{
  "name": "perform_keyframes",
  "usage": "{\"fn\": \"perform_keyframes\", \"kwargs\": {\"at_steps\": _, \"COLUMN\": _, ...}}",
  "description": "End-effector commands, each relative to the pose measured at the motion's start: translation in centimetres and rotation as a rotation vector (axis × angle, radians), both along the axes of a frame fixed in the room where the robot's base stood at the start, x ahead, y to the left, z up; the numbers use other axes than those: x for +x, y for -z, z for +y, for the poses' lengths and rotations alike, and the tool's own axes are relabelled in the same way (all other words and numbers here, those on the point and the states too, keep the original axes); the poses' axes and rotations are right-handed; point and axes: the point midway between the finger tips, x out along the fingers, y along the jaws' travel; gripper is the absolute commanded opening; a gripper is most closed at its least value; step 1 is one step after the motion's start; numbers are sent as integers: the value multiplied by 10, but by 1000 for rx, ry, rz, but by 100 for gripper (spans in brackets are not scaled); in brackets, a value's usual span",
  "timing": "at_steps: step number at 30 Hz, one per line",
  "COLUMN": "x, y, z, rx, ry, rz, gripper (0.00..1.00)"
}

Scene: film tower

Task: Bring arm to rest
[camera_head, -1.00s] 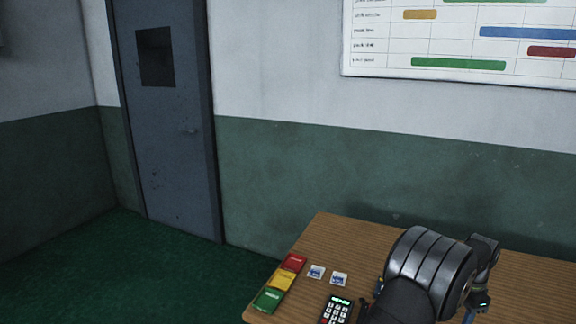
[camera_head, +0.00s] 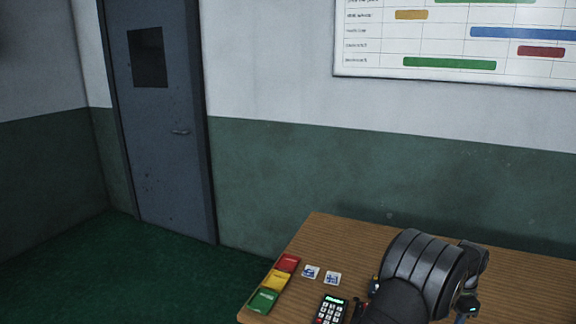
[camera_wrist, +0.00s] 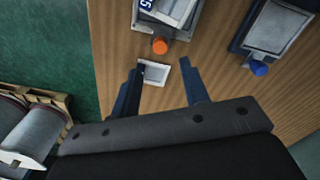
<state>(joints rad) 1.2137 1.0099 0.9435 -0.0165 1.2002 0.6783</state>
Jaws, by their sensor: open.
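My gripper (camera_wrist: 162,80) is open in the wrist view, its two dark blue fingers apart with nothing held between them. Beyond the fingertips, a small white-edged tile (camera_wrist: 154,73) lies on the wooden table; the left finger overlaps its edge in the picture. In the head view my dark, banded arm reaches over the right part of the table (camera_head: 352,243), and the fingers are hidden behind it.
A device with an orange knob (camera_wrist: 160,46) and one with a blue knob (camera_wrist: 260,68) stand on the table. Red (camera_head: 288,263), yellow (camera_head: 277,280) and green (camera_head: 263,301) pads line its left edge, near two small cards (camera_head: 310,271) and a keypad (camera_head: 331,310). A pallet (camera_wrist: 45,98) stands on the floor.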

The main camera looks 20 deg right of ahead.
Motion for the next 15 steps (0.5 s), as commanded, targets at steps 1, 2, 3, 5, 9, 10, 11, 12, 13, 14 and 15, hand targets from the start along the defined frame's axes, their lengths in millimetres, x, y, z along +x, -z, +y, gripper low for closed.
{"fn": "perform_keyframes", "kwargs": {"at_steps": 1, "x": 0, "y": 12, "z": 0, "rx": 2, "ry": 0, "rz": 0, "gripper": 41}}
{"fn": "perform_keyframes", "kwargs": {"at_steps": 2, "x": -1, "y": 18, "z": 1, "rx": 3, "ry": 0, "rz": 1, "gripper": 41}}
{"fn": "perform_keyframes", "kwargs": {"at_steps": 3, "x": -1, "y": 26, "z": 1, "rx": 3, "ry": 0, "rz": 1, "gripper": 41}}
{"fn": "perform_keyframes", "kwargs": {"at_steps": 5, "x": -1, "y": 38, "z": 1, "rx": 3, "ry": 0, "rz": 1, "gripper": 41}}
{"fn": "perform_keyframes", "kwargs": {"at_steps": 9, "x": -1, "y": 66, "z": 1, "rx": 3, "ry": 0, "rz": 1, "gripper": 41}}
{"fn": "perform_keyframes", "kwargs": {"at_steps": 10, "x": 5, "y": 63, "z": 6, "rx": 0, "ry": -3, "rz": -1, "gripper": 41}}
{"fn": "perform_keyframes", "kwargs": {"at_steps": 11, "x": 10, "y": 61, "z": 10, "rx": -1, "ry": -3, "rz": -1, "gripper": 41}}
{"fn": "perform_keyframes", "kwargs": {"at_steps": 12, "x": 15, "y": 61, "z": 15, "rx": 0, "ry": -3, "rz": 0, "gripper": 41}}
{"fn": "perform_keyframes", "kwargs": {"at_steps": 13, "x": 18, "y": 62, "z": 19, "rx": 0, "ry": -3, "rz": 0, "gripper": 41}}
{"fn": "perform_keyframes", "kwargs": {"at_steps": 14, "x": 21, "y": 61, "z": 21, "rx": 0, "ry": -3, "rz": 0, "gripper": 41}}
{"fn": "perform_keyframes", "kwargs": {"at_steps": 15, "x": 24, "y": 62, "z": 25, "rx": 0, "ry": -2, "rz": 0, "gripper": 41}}
